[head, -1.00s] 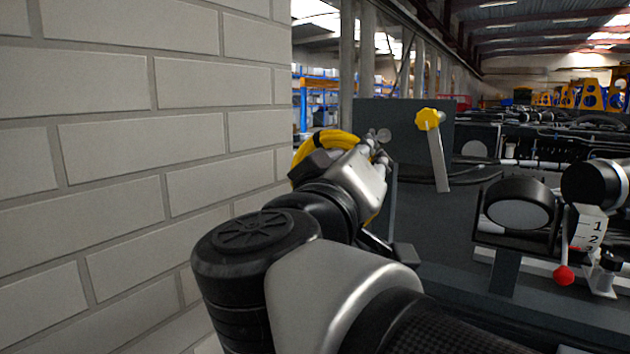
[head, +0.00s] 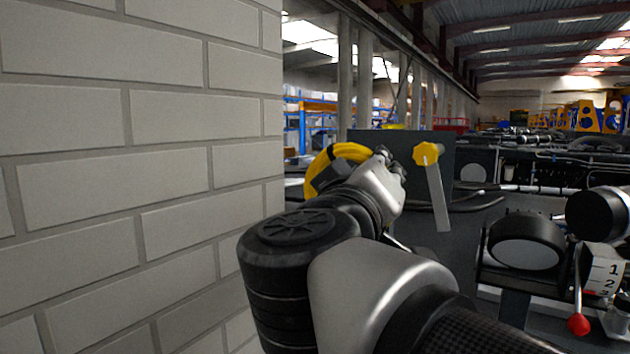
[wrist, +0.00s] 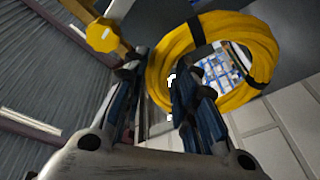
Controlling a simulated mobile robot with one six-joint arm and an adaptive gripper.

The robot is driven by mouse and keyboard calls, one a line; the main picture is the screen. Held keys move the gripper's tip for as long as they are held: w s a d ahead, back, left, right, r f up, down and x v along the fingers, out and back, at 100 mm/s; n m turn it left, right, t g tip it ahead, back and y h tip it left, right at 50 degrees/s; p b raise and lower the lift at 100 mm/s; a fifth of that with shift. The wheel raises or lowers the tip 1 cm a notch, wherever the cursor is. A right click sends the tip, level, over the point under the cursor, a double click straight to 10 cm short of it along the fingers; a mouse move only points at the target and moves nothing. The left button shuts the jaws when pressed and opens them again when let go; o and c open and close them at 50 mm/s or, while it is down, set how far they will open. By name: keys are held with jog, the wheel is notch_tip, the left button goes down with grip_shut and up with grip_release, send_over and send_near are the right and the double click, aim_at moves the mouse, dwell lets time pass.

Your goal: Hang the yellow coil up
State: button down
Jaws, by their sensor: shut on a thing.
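The yellow coil (wrist: 232,24) is a ring of hose with black ties. In the wrist view its near side lies at the fingers of my gripper (wrist: 158,80), which is shut on it. In the head view the coil (head: 340,152) shows behind my wrist, partly hidden by it, and my gripper (head: 388,160) points away from me. A yellow knob (head: 427,153) tops a pale upright bar to the right of my gripper. In the wrist view the knob (wrist: 102,36) is at upper left, apart from the coil.
A pale brick wall (head: 140,180) stands close on the left. A dark panel (head: 455,145) is behind the bar. At right are a round black-rimmed part (head: 525,242) and a red-tipped lever (head: 578,324). Dark floor lies between.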

jog(key=w+d+f+b, duration=0.1)
jog(key=w+d+b, duration=0.1)
jog(key=w+d, duration=0.2)
jog(key=shift+b+x, duration=0.35)
jog(key=shift+x, duration=0.75)
jog(key=shift+w+f, duration=0.1)
jog(key=shift+f, duration=0.2)
dwell(0.4)
